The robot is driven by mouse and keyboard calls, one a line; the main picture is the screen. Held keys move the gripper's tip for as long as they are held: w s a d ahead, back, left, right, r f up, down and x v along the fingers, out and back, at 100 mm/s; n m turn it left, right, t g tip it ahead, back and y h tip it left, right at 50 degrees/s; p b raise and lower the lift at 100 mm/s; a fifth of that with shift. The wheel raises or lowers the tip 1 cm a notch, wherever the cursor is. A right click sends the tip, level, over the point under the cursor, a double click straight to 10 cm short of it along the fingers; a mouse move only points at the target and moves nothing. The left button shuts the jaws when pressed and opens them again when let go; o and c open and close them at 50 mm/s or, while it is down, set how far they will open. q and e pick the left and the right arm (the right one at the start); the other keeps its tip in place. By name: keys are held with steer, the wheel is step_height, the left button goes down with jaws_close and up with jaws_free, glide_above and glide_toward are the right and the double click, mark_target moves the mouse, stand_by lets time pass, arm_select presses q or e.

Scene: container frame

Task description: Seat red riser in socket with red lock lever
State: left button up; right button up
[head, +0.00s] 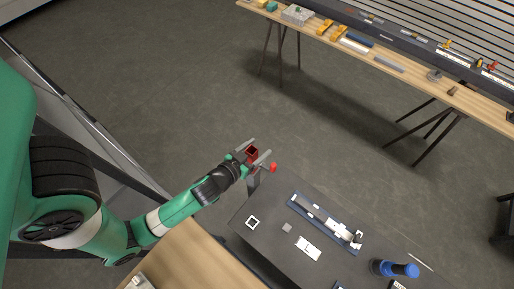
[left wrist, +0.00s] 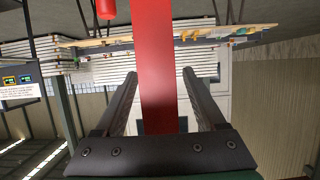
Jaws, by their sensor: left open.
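The red riser (head: 252,152) shows in the head view as a square red tube, close to the corner of the dark table. My left gripper (head: 254,151) is around it, open, with one finger on each side. In the left wrist view the red riser (left wrist: 156,60) runs between the fingers of my left gripper (left wrist: 158,78), with a gap on both sides. The red lock lever's knob (head: 273,167) is just right of the riser; a red cylinder (left wrist: 106,9) shows at the wrist view's top. The socket is mostly hidden, so I cannot tell how the riser sits. My right gripper is not in view.
The dark table (head: 262,240) holds a blue-edged tray (head: 298,203), a white square part (head: 252,222), a white plate (head: 307,249) and a blue cylinder (head: 402,269). A wooden bench (head: 405,72) with tools stands far off at the upper right. Open floor lies between.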

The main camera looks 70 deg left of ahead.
arm_select(q)
steer(key=p+v, duration=0.4)
steer(key=v, duration=0.7)
steer(key=shift+s+r, duration=0.2)
stand_by(0.5)
